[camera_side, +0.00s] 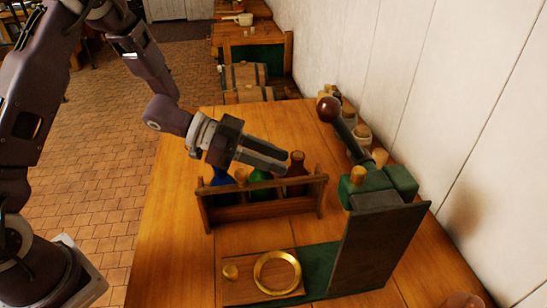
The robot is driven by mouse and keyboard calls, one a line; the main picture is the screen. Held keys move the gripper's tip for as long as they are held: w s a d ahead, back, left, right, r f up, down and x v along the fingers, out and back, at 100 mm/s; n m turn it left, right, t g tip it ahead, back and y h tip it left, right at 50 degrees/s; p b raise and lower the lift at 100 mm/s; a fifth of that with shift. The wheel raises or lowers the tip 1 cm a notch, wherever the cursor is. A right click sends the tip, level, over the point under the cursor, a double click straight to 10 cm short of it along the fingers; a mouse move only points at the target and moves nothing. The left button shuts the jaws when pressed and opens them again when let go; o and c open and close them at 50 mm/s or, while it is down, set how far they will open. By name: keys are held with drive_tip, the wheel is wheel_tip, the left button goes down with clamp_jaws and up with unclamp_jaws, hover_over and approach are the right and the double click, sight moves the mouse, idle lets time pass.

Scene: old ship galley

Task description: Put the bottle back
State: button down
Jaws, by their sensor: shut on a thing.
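A wooden bottle rack (262,211) stands on the table. A brown bottle (297,170) is at its right end, looking upright, with its lower part hidden behind the rack's front rail. My gripper (280,160) reaches in from the upper left, its fingers tilted down to the right. The fingers are shut on the brown bottle near its upper part. Whether the bottle's base touches the rack floor is hidden. A blue bottle (221,176) and a green bottle (260,180) stand in the rack to the left, partly covered by the gripper and rail.
To the right stands a green device (366,183) with a dark upright panel (378,245) and a ball-topped lever (329,109). In front lies a wooden board with a brass ring (277,272). Corked jars (362,132) stand by the white wall. The table's left side is clear.

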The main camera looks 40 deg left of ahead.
drive_tip(key=shift+f, duration=0.15)
drive_tip(key=c, duration=1.4)
unclamp_jaws()
